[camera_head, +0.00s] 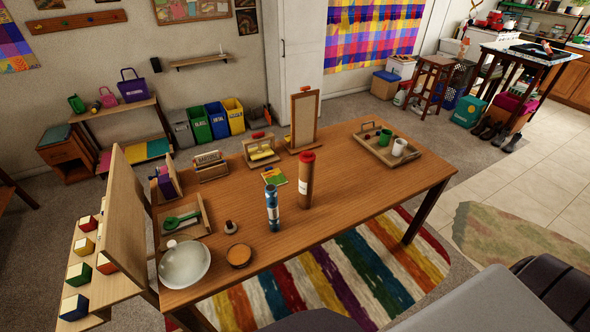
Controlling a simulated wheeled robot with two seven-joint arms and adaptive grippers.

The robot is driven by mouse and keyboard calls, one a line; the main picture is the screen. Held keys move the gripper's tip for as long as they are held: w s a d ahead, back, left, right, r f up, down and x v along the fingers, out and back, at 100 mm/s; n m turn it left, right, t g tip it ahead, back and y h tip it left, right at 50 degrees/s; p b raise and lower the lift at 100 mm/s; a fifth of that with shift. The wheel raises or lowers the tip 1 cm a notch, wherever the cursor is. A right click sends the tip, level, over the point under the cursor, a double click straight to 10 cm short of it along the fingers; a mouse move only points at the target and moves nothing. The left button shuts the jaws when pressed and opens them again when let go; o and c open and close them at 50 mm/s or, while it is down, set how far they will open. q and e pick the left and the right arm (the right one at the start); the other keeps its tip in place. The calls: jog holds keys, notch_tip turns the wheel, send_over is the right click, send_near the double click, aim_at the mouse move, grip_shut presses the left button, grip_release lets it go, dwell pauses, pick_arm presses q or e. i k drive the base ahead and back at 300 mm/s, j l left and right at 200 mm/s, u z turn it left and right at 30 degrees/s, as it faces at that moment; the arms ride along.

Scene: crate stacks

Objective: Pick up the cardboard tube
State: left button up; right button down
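The cardboard tube (306,184) stands upright on the wooden table (350,205), near its middle. It is a tall brown cylinder with a red cap and a pale label. A shorter blue cylinder (272,208) stands upright close to its left, with a narrow gap between them. Neither of my grippers is in view, and nothing is holding the tube.
A glass dome (185,264), a small round bowl (238,255) and a wooden tray with a green scoop (181,220) are at the left. A green booklet (273,176) and framed stand (304,120) are behind. A tray with cups (390,155) is at right.

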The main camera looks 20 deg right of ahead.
aim_at(306, 171)
jog(key=j+z, duration=0.15)
jog(key=j, duration=0.35)
jog(key=j+z, duration=0.15)
jog(key=j, duration=0.4)
jog(key=k+j+z, duration=0.15)
jog(key=j, duration=0.35)
jog(key=j+z, duration=0.15)
jog(key=j, duration=0.35)
jog(key=k, duration=0.05)
